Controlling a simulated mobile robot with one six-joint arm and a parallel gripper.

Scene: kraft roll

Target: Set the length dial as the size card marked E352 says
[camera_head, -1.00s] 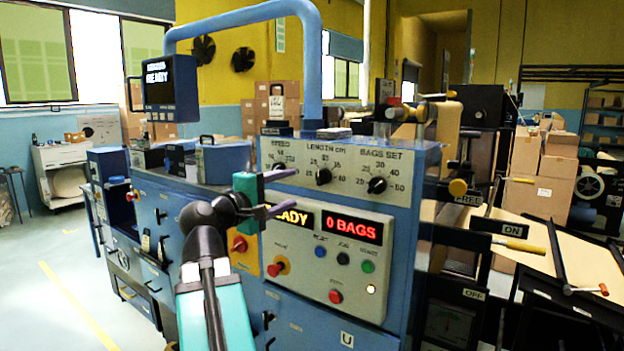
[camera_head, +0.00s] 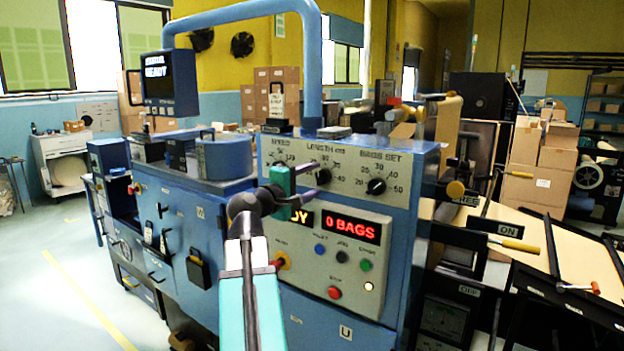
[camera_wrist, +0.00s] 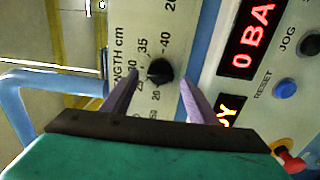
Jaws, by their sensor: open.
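The length dial (camera_head: 323,177) is a black knob on the pale upper panel, under the words LENGTH CM. In the wrist view the dial (camera_wrist: 160,72) shows ahead between my fingers, with numbers such as 30, 35 and 40 around it; I cannot tell its exact setting. My gripper (camera_head: 313,194), with purple fingers and a green body, is open in front of the panel, left of and slightly below the dial. In the wrist view my gripper (camera_wrist: 158,80) is empty. A white card (camera_head: 277,104) stands on top of the machine; its text is too small to read.
The bags dial (camera_head: 376,186) is to the right on the same panel. Below are the red 0 BAGS display (camera_head: 351,229), a blue button (camera_head: 320,250) and a red button (camera_head: 334,292). A blue tubular frame (camera_head: 313,70) rises above the panel.

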